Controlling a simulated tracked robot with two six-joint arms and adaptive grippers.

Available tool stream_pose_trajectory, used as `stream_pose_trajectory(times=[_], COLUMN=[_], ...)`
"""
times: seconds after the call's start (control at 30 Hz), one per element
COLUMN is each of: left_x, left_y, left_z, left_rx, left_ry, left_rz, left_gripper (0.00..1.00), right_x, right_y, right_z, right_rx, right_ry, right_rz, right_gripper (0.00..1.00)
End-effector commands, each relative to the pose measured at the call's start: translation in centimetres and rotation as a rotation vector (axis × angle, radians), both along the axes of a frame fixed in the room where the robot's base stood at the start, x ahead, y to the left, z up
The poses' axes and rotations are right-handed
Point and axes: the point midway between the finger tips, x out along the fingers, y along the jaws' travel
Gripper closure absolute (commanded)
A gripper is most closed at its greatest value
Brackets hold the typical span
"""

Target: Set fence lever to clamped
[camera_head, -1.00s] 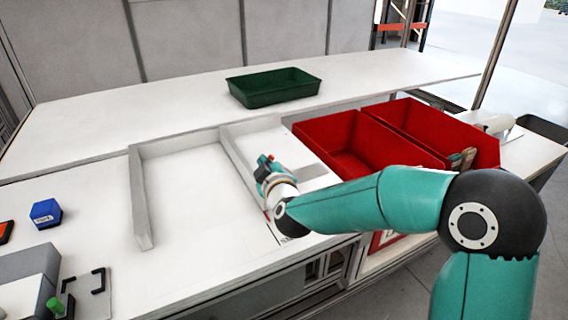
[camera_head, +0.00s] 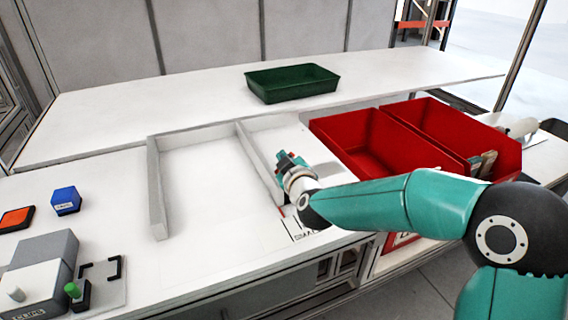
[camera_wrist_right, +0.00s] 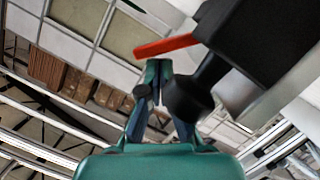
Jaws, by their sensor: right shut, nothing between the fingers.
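My right gripper (camera_head: 289,157) is shut and empty above the white bench, just right of the middle grey fence bar (camera_head: 257,160). Its teal fingers (camera_wrist_right: 157,68) also show in the wrist view, close together. A red lever-like bar (camera_wrist_right: 168,45) lies across the picture just beyond the fingertips, next to a black rounded part (camera_wrist_right: 190,92). Contact between fingertips and bar cannot be told. In the head view small red bits show at the fingers, but the lever's shape and setting are unclear there. My left gripper is out of view.
Two red bins (camera_head: 345,148) stand right of the gripper, behind my forearm. A green tray (camera_head: 292,84) sits on the back shelf. A blue block (camera_head: 66,200), an orange pad (camera_head: 16,218) and a grey box (camera_head: 42,262) are at the left. The bench middle is clear.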

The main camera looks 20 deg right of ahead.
Motion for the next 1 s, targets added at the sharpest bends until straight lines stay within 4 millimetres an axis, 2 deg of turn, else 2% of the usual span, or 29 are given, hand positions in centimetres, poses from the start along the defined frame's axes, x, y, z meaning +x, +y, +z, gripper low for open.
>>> stream_pose_trajectory(times=[0.17, 0.33, 0.4, 0.7, 0.83, 1.0], left_x=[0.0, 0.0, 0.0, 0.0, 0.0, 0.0], left_y=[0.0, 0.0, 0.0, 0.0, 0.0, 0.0], left_z=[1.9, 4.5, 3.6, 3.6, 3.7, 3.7], left_rx=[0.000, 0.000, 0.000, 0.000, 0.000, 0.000], left_ry=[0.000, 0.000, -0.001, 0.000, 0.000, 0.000], left_rz=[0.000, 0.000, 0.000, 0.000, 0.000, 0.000], left_gripper=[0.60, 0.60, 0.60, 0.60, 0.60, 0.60], right_x=[-0.1, -0.2, -2.0, -8.0, -9.4, -10.1], right_y=[1.1, 3.0, 3.1, 3.7, 3.8, 3.7], right_z=[1.4, 3.3, 2.8, 3.8, 4.0, 4.0], right_rx=[-0.001, 0.000, 0.000, 0.000, 0.000, 0.000], right_ry=[0.001, 0.003, 0.001, 0.000, 0.001, 0.000], right_rz=[0.002, 0.002, 0.001, 0.001, 0.001, -0.003], right_gripper=[1.00, 1.00, 1.00, 1.00, 1.00, 1.00])
